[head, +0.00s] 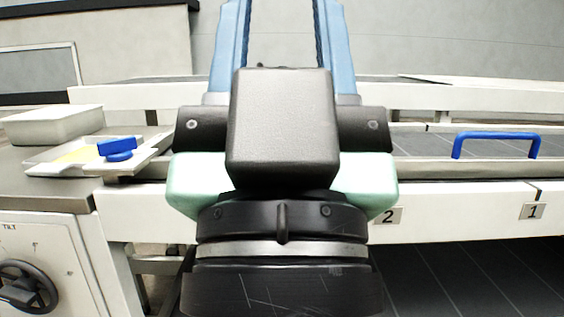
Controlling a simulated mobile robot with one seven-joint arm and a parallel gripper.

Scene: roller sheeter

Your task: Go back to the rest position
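My gripper (284,22) is in the middle of the head view, pointing away from me. Its two blue fingers stand well apart, with dark ridged inner faces. Bare wall shows between them, and I see nothing held. The fingertips run out of the top of the picture. My black wrist housing and pale green parts fill the centre and hide the middle of the sheeter (470,210).
A blue handle (497,136) is on the right, above plates marked 2 and 1. On the left are a white box (52,124), a shallow white tray (72,165) with a blue-handled item (117,148), and a black handwheel (24,290) on a panel.

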